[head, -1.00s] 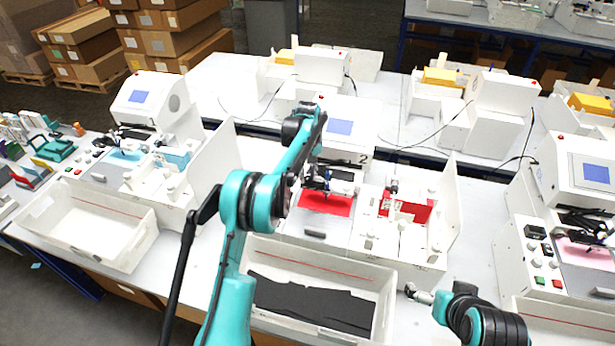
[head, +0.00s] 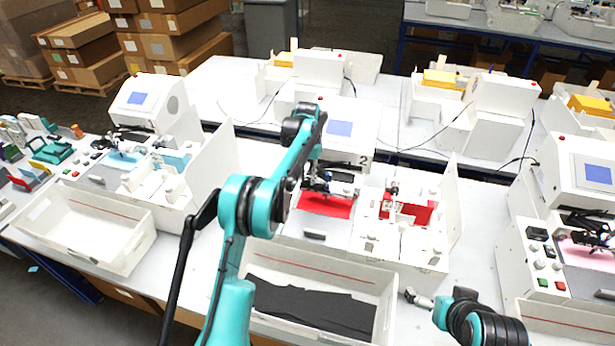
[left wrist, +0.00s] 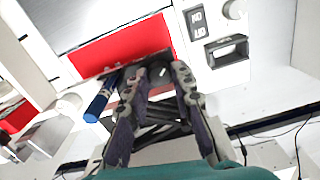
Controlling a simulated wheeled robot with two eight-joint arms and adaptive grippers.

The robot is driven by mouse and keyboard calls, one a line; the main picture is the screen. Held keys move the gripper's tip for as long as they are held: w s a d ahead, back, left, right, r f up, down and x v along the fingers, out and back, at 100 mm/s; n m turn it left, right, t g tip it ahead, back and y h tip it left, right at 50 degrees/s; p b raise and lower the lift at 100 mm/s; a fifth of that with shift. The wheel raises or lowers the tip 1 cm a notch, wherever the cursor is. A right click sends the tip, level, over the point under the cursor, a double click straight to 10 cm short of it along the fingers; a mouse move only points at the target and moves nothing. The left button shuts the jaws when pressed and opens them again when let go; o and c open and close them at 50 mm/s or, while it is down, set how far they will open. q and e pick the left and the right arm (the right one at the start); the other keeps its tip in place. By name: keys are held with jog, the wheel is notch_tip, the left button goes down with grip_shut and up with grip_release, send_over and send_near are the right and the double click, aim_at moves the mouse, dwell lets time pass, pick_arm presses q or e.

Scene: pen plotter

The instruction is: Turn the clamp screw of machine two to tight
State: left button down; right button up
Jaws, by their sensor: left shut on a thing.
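Machine two (head: 340,150), a white plotter with a "2" on its body, stands mid-view with a red sheet (head: 330,208) on its bed. My left gripper (head: 318,186) is low over the back of that sheet, at the pen carriage. In the left wrist view its two fingers (left wrist: 158,76) close on a small part there, which appears to be the clamp screw; they hide most of it, so its turn position cannot be told. A blue pen (left wrist: 100,97) lies just left of the fingers, over the edge of the red sheet (left wrist: 120,48).
A white tray (head: 385,300) with dark sheets stands in front of machine two. A white side panel (head: 449,205) rises at its right, and another plotter (head: 592,190) stands further right. The left plotter (head: 145,105) and an empty tray (head: 85,228) are on the left.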

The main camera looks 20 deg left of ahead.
aim_at(308, 179)
pick_arm(q)
jog(key=shift+m, duration=0.3)
jog(key=c, duration=1.3)
grip_release()
notch_tip(308, 179, up, 12)
